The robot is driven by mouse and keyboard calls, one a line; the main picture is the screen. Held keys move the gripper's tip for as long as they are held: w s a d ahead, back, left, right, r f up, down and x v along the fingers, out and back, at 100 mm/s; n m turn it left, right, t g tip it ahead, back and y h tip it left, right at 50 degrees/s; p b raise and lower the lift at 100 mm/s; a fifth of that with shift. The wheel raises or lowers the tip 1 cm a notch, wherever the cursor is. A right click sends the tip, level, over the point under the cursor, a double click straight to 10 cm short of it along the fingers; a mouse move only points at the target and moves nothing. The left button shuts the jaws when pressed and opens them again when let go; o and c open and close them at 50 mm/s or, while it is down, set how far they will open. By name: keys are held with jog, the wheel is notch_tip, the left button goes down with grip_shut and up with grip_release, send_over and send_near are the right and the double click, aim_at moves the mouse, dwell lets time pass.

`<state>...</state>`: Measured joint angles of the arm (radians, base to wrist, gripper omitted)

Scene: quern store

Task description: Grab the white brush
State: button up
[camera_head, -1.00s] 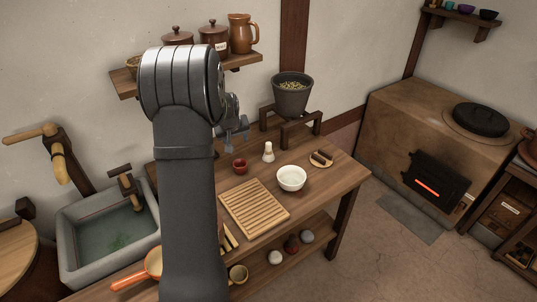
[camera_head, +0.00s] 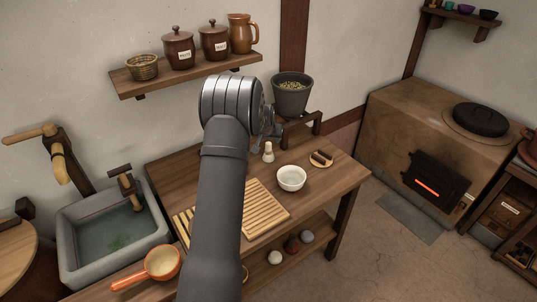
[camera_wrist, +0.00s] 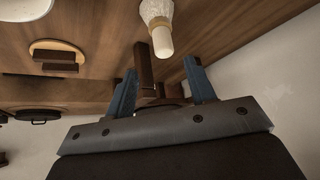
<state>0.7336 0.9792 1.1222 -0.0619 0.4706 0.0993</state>
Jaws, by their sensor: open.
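The white brush (camera_head: 268,153) stands upright on the wooden table, its narrow handle up and its wider white part down. In the wrist view the brush (camera_wrist: 157,14) is at the top centre, its pale handle end pointing toward the jaws. My gripper (camera_wrist: 160,66) is open, with blue fingers apart and nothing held between them. The brush lies beyond the fingertips, not between them. In the head view my gripper (camera_head: 274,133) is partly hidden by my wrist and sits just above and behind the brush.
A white bowl (camera_head: 291,178) and a round coaster with a dark piece (camera_head: 321,159) stand right of the brush. A slatted board (camera_head: 266,208) lies in front. Behind is a wooden stand (camera_head: 318,122) with a grey pot (camera_head: 292,92). My arm covers part of the table.

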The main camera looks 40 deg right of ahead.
aim_at(268, 144)
jog(key=shift+x, duration=0.95)
jog(key=x, duration=0.4)
jog(key=shift+a+f, duration=0.1)
jog(key=shift+a, duration=0.3)
jog(key=shift+w+d+f, duration=0.3)
jog(key=shift+f, duration=0.2)
jog(key=c, duration=1)
